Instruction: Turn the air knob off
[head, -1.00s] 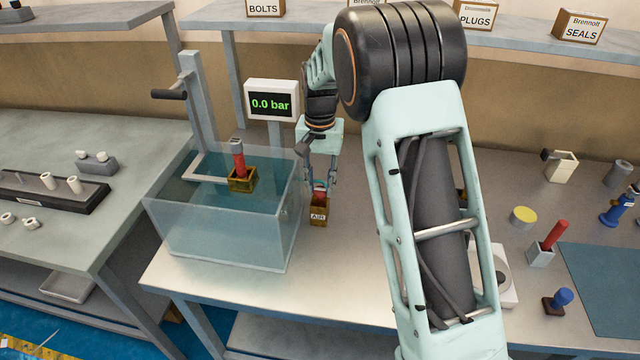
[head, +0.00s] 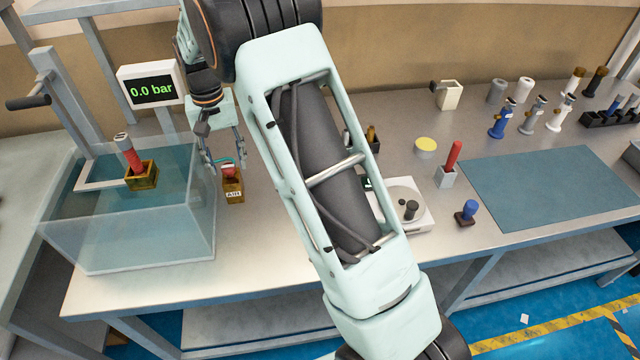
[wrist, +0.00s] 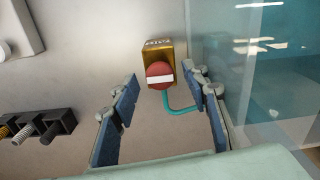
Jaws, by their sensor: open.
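The air knob (wrist: 160,76) is a red round knob with a white bar across it, on a brass-coloured box (wrist: 155,50) labelled AIR. A teal hose runs from it. In the head view the air box (head: 234,190) stands on the bench just right of the water tank. My gripper (wrist: 160,95) is open, with one finger on each side of the knob in the wrist view; the right finger looks close to it. I cannot tell whether either finger touches. In the head view my gripper (head: 225,165) points down above the box and partly hides the knob.
The clear water tank (head: 140,240) stands close to the left of the box, with a red-topped part (head: 130,155) in a brass holder. A display (head: 151,90) reads 0.0 bar. Black holders (wrist: 45,128) stand left in the wrist view.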

